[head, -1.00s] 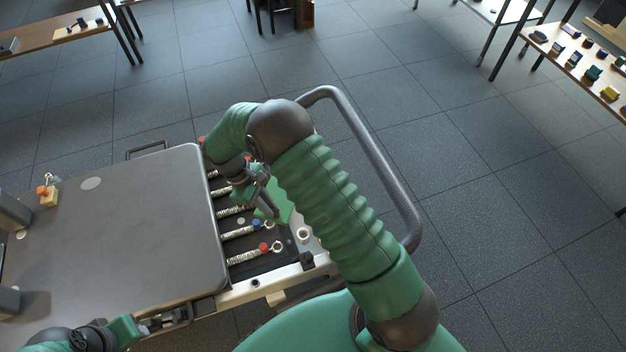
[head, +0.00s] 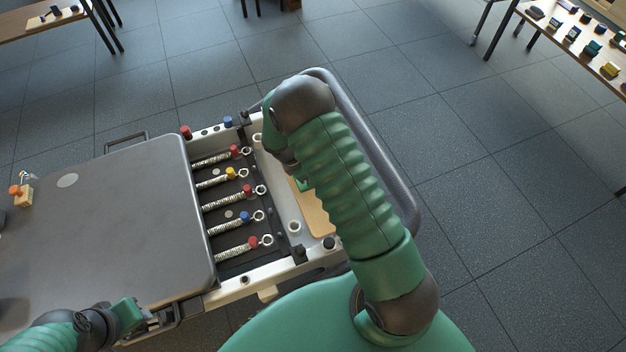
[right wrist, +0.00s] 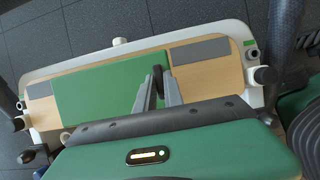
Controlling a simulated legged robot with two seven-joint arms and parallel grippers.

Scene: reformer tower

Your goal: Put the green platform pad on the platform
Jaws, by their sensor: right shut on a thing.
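The green platform pad (right wrist: 98,88) is in the right wrist view, over the left and middle part of the wooden platform (right wrist: 212,80). My right gripper (right wrist: 158,88) is shut on the pad near its right edge. I cannot tell whether the pad rests on the wood or hangs just above it. In the head view the platform (head: 318,217) shows at the frame's right end, but my right arm hides most of it and the right gripper. My left gripper (head: 168,318) is low at the left, beside the carriage's near edge; its jaws are unclear.
Grey pads (right wrist: 200,52) lie at both ends of the platform. The reformer carriage (head: 110,225) is left of several springs with coloured ends (head: 228,200). A curved grey rail (head: 385,160) runs beyond my right arm. Tables stand far back; the floor between is clear.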

